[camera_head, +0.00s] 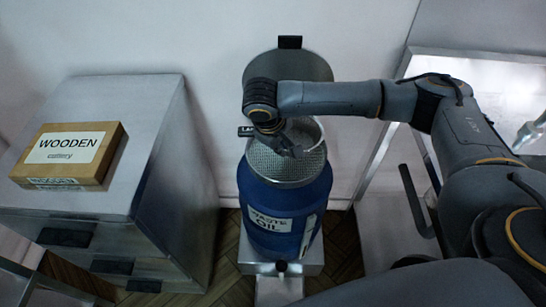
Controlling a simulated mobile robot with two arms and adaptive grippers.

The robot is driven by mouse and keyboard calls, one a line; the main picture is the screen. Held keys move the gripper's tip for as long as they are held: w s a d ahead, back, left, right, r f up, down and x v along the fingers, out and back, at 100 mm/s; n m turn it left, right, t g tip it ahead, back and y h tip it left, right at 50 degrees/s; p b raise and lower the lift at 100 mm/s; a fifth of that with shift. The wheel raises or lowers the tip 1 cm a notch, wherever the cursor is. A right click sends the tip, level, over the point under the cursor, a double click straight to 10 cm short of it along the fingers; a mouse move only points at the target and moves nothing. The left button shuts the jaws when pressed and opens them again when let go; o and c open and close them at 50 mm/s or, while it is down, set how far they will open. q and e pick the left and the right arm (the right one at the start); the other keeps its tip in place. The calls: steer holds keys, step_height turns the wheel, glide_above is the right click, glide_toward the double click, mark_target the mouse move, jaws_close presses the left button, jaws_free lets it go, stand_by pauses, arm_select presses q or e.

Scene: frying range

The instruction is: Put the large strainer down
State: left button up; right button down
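The large strainer (285,172) is a round metal mesh basket with a tag at its left that is partly hidden. It is at the mouth of the blue drum labelled "WASTE OIL" (308,200). I cannot tell whether it rests on the drum or hangs just above it. My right arm reaches in from the right, and my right gripper (290,146) points down over the strainer's far part. Its fingers are small and partly hidden by the wrist, so its grip on the strainer is unclear. My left gripper is not in view.
A grey lid (310,64) stands upright behind the drum. The drum stands on a low metal base (310,268). A metal cabinet (150,100) with a wooden cutlery box (100,155) is at the left. A metal-framed unit (480,66) is at the right.

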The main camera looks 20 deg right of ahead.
steer(key=w+f, duration=0.1)
steer(key=w+a+f, duration=0.1)
steer(key=f, duration=0.1)
steer(key=shift+w+a+f, duration=0.15)
steer(key=shift+w+f, duration=0.1)
steer(key=shift+w, duration=0.05)
steer(key=shift+f, duration=1.6)
steer(key=c, duration=1.5)
jaws_free()
steer(key=shift+f, duration=0.15)
steer(key=v, duration=1.2)
